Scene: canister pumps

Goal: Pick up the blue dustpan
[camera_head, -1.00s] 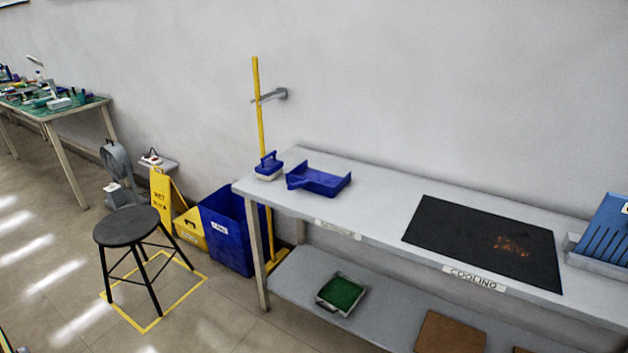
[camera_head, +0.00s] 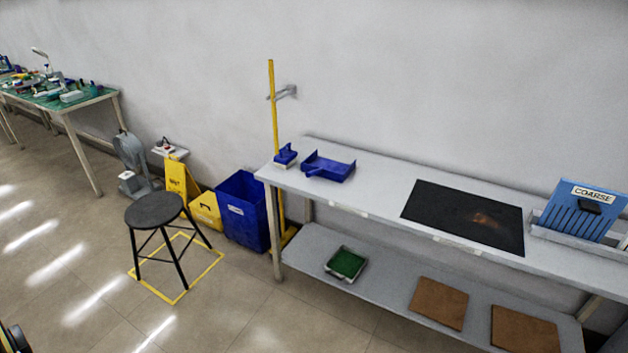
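The blue dustpan (camera_head: 330,167) lies on the left part of the grey bench top (camera_head: 385,192). Its open tray faces up and its short handle points to the front left. A blue hand brush (camera_head: 286,155) with pale bristles stands just left of it, close to the bench's left end. Neither of my grippers shows in the view. Nothing touches the dustpan except the bench.
A black mat (camera_head: 455,215) and a blue rack marked COARSE (camera_head: 582,212) are further right on the bench. A black stool (camera_head: 155,210), a blue bin (camera_head: 240,205) and a yellow wet-floor sign (camera_head: 178,182) stand left of it. The floor in front is clear.

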